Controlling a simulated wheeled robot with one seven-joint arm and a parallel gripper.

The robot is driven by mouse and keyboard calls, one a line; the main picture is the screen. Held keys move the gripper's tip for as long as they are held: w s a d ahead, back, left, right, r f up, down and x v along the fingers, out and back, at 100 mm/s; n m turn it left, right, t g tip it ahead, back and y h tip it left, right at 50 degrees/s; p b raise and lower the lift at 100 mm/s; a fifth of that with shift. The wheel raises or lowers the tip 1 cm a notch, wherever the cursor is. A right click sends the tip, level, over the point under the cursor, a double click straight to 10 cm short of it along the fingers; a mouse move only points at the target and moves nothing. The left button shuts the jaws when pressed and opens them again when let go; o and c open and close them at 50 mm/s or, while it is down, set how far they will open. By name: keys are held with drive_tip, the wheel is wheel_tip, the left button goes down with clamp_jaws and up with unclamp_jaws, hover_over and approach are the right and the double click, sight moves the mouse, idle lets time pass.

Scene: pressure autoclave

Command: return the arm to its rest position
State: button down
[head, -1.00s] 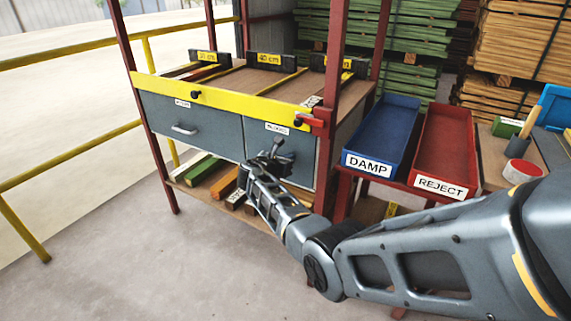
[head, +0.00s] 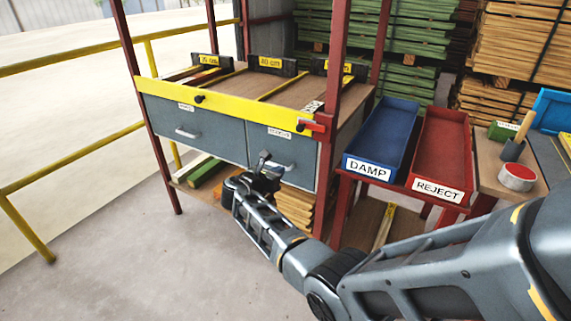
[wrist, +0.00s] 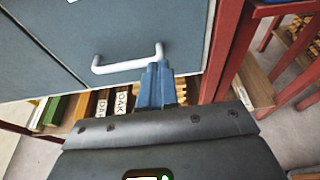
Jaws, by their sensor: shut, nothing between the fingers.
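My gripper (head: 264,158) is in front of the right drawer (head: 300,150) of the yellow-railed rack. In the wrist view its blue fingers (wrist: 156,84) are shut together with nothing between them. Their tips overlap the right end of the pale drawer handle (wrist: 125,66). I cannot tell if they touch it. My arm reaches in from the lower right, bent at the elbow. Both the right drawer and the left drawer (head: 200,128) look shut.
A blue DAMP tray (head: 388,135) and a red REJECT tray (head: 444,140) stand right of the rack's red post (head: 333,110). Wood pieces lie on the shelf below the drawers. A yellow railing (head: 70,172) runs on the left. The floor in front is clear.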

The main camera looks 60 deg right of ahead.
drive_tip(key=shift+v, duration=2.7)
drive_tip(key=shift+f, duration=0.15)
drive_tip(key=s+a+f+m+t+y, duration=0.3)
drive_tip(key=s+a+f+t+y, duration=0.3)
drive_tip(key=s+a+f, duration=0.95)
drive_tip(key=s+a+r+m+t+y, duration=0.25)
drive_tip(key=s+a, duration=0.25)
drive_tip(key=a, duration=0.3)
drive_tip(key=s+a+r+m+t+y+p, duration=0.1)
drive_tip(key=s+a+r+m+y, duration=0.1)
drive_tip(key=s+a+r+m, duration=0.3)
drive_tip(key=s+a+r+m+t+y, duration=0.1)
drive_tip(key=s+a+r+t+y, duration=0.2)
drive_tip(key=s, duration=0.5)
drive_tip(key=s+a+r+m+t, duration=0.1)
drive_tip(key=s+r+m, duration=0.2)
drive_tip(key=r, duration=0.6)
drive_tip(key=s+a+r+m+y, duration=0.1)
drive_tip(key=s+r+m, duration=0.3)
drive_tip(key=r, duration=0.5)
drive_tip(key=shift+s+a+r+t, duration=0.2)
drive_tip(key=shift+a+t, duration=0.15)
drive_tip(key=shift+a, duration=0.3)
